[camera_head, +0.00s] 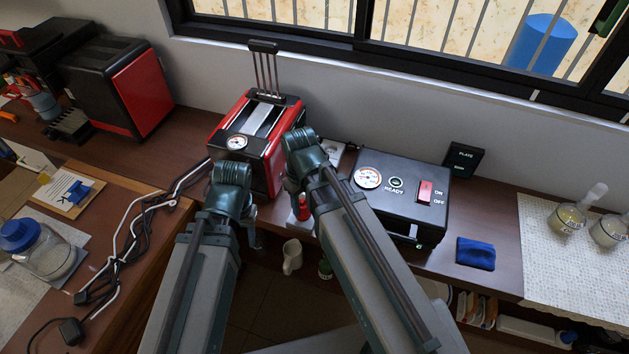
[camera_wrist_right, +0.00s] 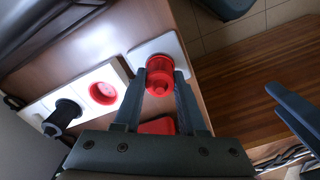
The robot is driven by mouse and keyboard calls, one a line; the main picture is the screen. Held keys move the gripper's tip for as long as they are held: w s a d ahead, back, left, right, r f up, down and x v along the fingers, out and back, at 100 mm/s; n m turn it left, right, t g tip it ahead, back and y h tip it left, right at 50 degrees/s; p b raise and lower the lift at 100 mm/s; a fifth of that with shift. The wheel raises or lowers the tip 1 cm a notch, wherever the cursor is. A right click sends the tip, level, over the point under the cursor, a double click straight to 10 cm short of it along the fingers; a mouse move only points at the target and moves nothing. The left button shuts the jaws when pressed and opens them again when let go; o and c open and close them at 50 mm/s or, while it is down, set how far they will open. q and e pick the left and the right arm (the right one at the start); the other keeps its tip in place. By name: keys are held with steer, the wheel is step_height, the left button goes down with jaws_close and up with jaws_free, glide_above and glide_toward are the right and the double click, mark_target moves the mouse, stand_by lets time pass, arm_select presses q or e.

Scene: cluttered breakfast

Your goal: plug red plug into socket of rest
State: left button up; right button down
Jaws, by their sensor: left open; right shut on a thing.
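The red plug (camera_wrist_right: 160,75) is between the fingers of my right gripper (camera_wrist_right: 161,83), which is shut on it. A white square plate (camera_wrist_right: 145,50) lies behind the plug in the right wrist view; I cannot tell whether they touch. Beside it, a white socket strip (camera_wrist_right: 78,82) has an empty-looking round red socket (camera_wrist_right: 103,93) and a black plug (camera_wrist_right: 65,112) at the other position. In the head view, the red plug (camera_head: 304,208) shows small beside my right arm, which hides most of that gripper. My left gripper (camera_head: 254,234) is open, partly hidden by its wrist.
A red and black toaster (camera_head: 270,130) stands behind my wrists. A black control box (camera_head: 400,205) stands right of my right arm. A blue cloth (camera_head: 476,253) lies near the counter's front edge.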

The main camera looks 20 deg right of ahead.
mark_target(303, 204)
steer(key=shift+f+b, duration=0.35)
steer(key=shift+f, duration=0.05)
steer(key=shift+c, duration=2)
jaws_free()
steer(key=shift+c, duration=1.4)
steer(key=shift+r, duration=0.1)
step_height(303, 204, up, 7)
steer(key=p, duration=0.7)
steer(key=s+a+m+h+p, duration=0.1)
steer(key=s+a, duration=0.4)
steer(key=s, duration=0.1)
steer(key=shift+r, duration=0.45)
